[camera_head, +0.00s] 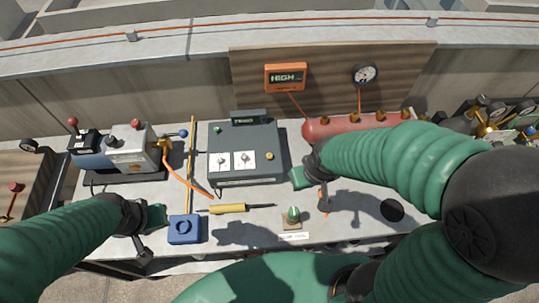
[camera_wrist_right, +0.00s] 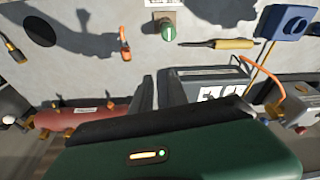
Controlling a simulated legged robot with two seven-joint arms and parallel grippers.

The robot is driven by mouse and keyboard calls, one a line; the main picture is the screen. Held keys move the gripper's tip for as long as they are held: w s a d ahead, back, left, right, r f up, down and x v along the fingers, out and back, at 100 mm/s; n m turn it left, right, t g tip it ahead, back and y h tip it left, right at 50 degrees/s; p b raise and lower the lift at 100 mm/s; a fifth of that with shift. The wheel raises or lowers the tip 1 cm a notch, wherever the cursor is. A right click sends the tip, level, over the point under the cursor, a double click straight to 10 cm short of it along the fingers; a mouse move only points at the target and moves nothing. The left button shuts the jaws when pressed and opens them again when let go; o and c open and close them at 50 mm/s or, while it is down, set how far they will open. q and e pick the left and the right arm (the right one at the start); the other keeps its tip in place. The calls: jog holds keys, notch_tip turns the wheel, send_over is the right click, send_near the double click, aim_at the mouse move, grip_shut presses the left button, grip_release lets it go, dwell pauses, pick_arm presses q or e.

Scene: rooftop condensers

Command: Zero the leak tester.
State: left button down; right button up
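A grey box-shaped instrument (camera_head: 246,153) with a small dark display (camera_head: 248,118), two white-backed dials and a yellow knob stands mid-bench. It looks like the leak tester, but its lettering is too small to read. In the right wrist view the box (camera_wrist_right: 205,84) shows partly, behind my gripper. My right gripper (camera_head: 308,180) hangs just right of the box, apart from it. My left gripper (camera_head: 150,232) is low on the left, near a blue block (camera_head: 184,229). I see nothing held.
A green knob (camera_head: 293,215) on a small plate and a yellow-handled probe (camera_head: 228,208) lie in front of the box. A pump (camera_head: 128,148) stands left, a red cylinder (camera_head: 350,124) behind right. An orange meter (camera_head: 286,77) reading HIGH and a round gauge (camera_head: 365,74) hang behind.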

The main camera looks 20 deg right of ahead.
grip_shut()
dwell(1.4)
